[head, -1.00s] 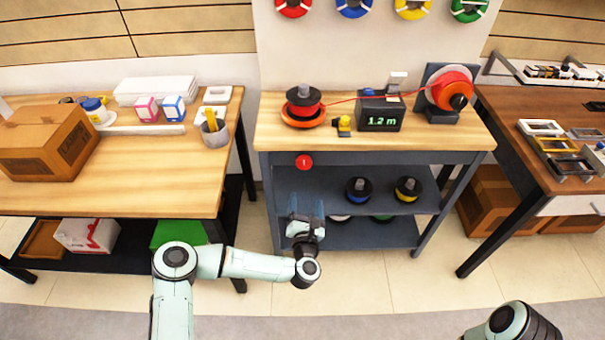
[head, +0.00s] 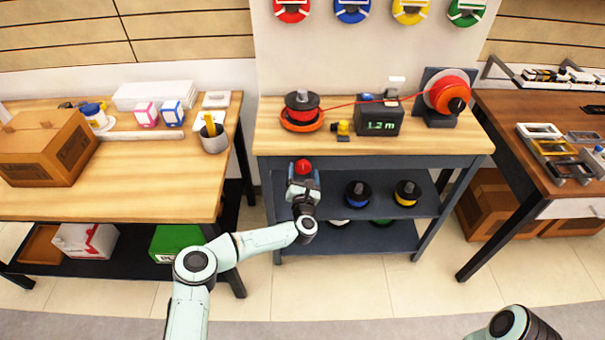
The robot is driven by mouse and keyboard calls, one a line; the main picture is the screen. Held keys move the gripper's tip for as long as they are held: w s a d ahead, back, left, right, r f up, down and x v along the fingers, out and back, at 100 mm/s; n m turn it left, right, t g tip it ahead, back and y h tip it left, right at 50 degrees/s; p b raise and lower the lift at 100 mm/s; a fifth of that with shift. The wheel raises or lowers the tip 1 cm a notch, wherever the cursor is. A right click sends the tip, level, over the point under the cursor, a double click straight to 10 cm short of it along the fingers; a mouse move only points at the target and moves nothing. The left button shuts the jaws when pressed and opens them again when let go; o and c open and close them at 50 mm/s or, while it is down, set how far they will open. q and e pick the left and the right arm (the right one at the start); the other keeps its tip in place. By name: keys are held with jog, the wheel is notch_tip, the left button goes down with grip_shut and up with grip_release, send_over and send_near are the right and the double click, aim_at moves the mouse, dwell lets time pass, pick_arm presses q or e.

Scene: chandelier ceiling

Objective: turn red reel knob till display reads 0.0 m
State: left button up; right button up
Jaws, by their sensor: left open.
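The red knob (head: 303,167) sits on the front edge of the middle bench, below the red spool. My left gripper (head: 303,180) is open just in front of the knob, its fingers reaching up toward it; I cannot tell whether they touch it. The black display (head: 381,122) on the bench reads 1.2 m in green. The red spool (head: 302,104) stands on a red-orange base at the left of the bench. A red line runs from it past the display to the red reel (head: 447,94) at the right. The right gripper is out of view.
A small yellow and black device (head: 343,130) stands between spool and display. Blue (head: 357,194) and yellow (head: 407,193) spools sit on the shelf below. The left table holds a cardboard box (head: 44,147) and a pencil cup (head: 213,137). The bench's front strip is clear.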

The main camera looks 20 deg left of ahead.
pick_arm(q)
jog(key=shift+w, duration=0.1)
jog(key=c, duration=1.1)
jog(key=shift+o, duration=0.3)
jog(key=shift+m, duration=0.5)
